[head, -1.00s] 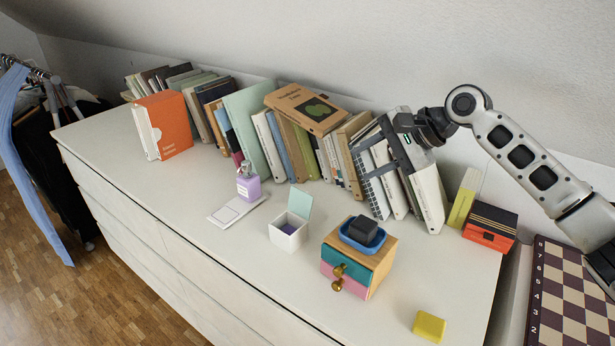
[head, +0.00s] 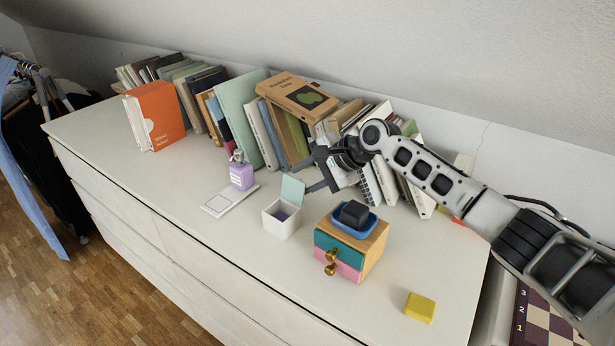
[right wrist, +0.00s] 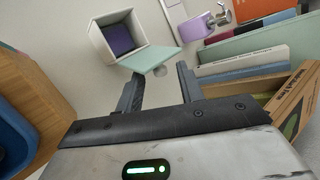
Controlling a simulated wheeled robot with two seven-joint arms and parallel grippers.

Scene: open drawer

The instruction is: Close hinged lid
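A small white box (head: 281,222) stands on the dresser top, with its mint-green hinged lid (head: 292,190) standing open at the back. In the right wrist view the box (right wrist: 106,45) shows a purple inside, and the lid (right wrist: 150,61) lies just ahead of the fingertips. My right gripper (head: 308,174) is open behind and right of the lid. In the right wrist view its two fingers (right wrist: 158,80) are spread with nothing between them; I cannot tell whether they touch the lid. My left gripper is not in view.
A small drawer box (head: 375,245) with a blue tray (head: 337,222) stands right of the white box. A purple bottle (head: 242,176) stands to its left. Leaning books (head: 245,113) line the back wall. A yellow block (head: 420,308) lies at front right.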

